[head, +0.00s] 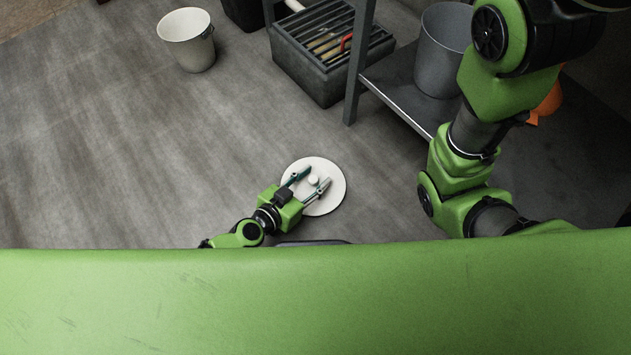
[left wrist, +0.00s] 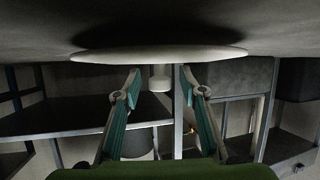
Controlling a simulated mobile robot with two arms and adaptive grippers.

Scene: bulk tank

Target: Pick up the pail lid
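The pail lid is a round white disc (head: 332,200) with a small knob (head: 313,179) on top, low over or on the floor in the head view. In the left wrist view the lid (left wrist: 160,53) shows edge-on, with its knob (left wrist: 160,78) pointing between the fingers. My left gripper (head: 313,179) is open, one finger on each side of the knob. In the left wrist view (left wrist: 160,78) gaps show between the knob and both fingers. A white pail (head: 187,45) stands upright and open on the floor at the upper left. My right gripper is out of view.
A dark crate (head: 322,82) with a slotted top holding tools stands at the upper middle. A grey metal table (head: 408,105) beside it carries a grey bucket (head: 440,62). My right arm hangs over the table's right part. The floor left of the lid is clear.

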